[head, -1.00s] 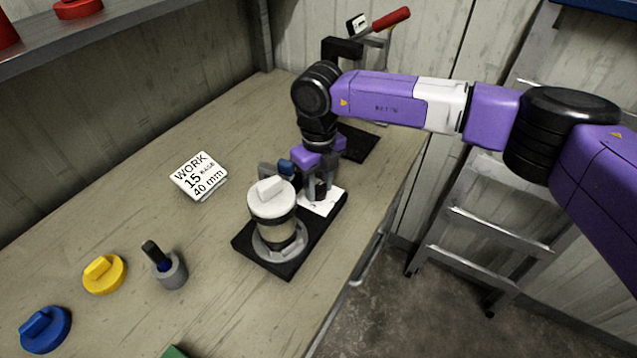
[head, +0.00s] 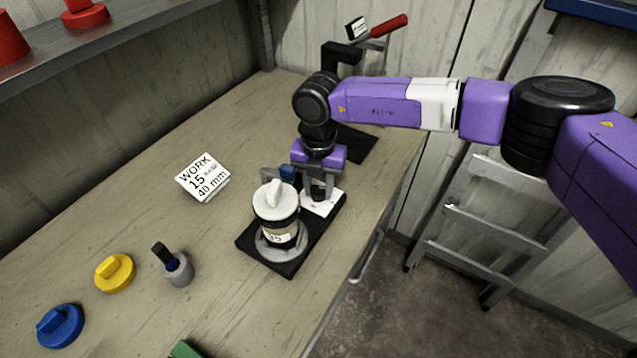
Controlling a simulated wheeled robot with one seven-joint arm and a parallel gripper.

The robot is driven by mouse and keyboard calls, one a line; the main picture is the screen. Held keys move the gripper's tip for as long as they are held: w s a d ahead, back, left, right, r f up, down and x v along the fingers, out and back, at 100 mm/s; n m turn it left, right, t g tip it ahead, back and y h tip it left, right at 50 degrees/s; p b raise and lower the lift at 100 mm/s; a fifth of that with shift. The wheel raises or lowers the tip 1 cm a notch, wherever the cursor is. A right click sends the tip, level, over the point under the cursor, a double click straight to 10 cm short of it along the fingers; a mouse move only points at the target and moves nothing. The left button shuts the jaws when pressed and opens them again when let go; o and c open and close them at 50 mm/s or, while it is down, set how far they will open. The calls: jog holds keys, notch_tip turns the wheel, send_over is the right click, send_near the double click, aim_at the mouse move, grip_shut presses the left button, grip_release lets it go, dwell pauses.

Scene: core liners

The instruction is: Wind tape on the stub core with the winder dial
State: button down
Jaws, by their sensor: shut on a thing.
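The winder has a black base (head: 315,238) on the bench. A core (head: 277,222) stands upright on a grey ring at its near end, under a white cap with a ridge on top. A pale label with a number, seemingly 35, faces the camera on the core. Behind it is the white dial plate (head: 326,206) with a dark dial knob (head: 318,190) between my fingers. My gripper (head: 318,195) points down and is shut on this knob. The fingers partly hide the knob, and the dial's marks are too small to read.
A sign (head: 202,177) reads WORK, 15 and 40 mm. Yellow (head: 115,273) and blue (head: 60,326) caps and a grey cup with a dark-handled tool (head: 178,270) lie at left. A red-handled press (head: 375,45) stands behind. Bench between sign and winder is clear.

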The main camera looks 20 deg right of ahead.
aim_at(319, 188)
jog(key=shift+r+m+p, duration=0.1)
jog(key=shift+m+p, duration=0.65)
jog(key=shift+m, duration=0.85)
jog(key=c, duration=1)
grip_release()
jog(key=shift+o, duration=0.2)
jog(key=shift+r+b, duration=0.65)
jog(key=shift+r, duration=3.2)
